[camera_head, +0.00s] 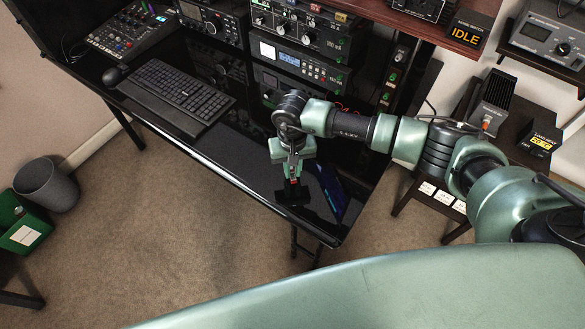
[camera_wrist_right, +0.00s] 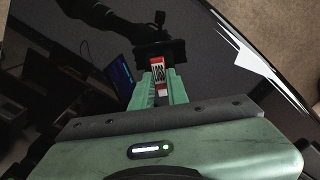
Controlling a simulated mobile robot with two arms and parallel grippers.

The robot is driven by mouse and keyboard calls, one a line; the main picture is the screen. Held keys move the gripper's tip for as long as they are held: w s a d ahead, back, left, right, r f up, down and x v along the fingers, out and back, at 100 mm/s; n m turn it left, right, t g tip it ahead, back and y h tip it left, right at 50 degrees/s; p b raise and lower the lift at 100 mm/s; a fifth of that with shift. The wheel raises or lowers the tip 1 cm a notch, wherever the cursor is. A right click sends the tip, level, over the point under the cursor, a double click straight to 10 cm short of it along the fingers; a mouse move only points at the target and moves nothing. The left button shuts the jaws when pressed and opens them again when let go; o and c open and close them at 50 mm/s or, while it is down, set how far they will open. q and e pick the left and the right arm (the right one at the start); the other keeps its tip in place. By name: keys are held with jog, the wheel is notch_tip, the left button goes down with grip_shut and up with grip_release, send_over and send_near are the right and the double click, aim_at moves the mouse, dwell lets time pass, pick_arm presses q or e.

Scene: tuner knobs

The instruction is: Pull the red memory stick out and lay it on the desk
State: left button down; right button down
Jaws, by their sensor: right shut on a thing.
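The red memory stick (camera_wrist_right: 158,70) has a white, dark-marked label. It stands out of a black holder (camera_wrist_right: 152,49) on the desk, and its far end meets the holder in the right wrist view. How deep it sits cannot be told. In the head view the stick (camera_head: 293,181) is a small red spot just above the black holder (camera_head: 293,195). My right gripper (camera_head: 292,177) points down at the desk's near right end and is shut on the stick. Its green fingers (camera_wrist_right: 160,86) flank the stick in the right wrist view. My left gripper is not in view.
The glossy black desk (camera_head: 230,150) has bare room left of the holder, near its front edge. A dark tablet-like panel with a blue screen (camera_head: 330,190) stands right of the holder. A keyboard (camera_head: 178,92) lies farther left, and stacked radio units (camera_head: 300,65) stand behind.

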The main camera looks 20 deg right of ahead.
jog(key=shift+f, duration=0.2)
jog(key=c, duration=1.5)
grip_release()
jog(key=shift+c, duration=0.2)
jog(key=shift+r, duration=0.15)
jog(key=shift+r+p, duration=0.35)
jog(key=shift+r, duration=1.1)
jog(key=shift+o, duration=0.3)
jog(key=o, duration=0.5)
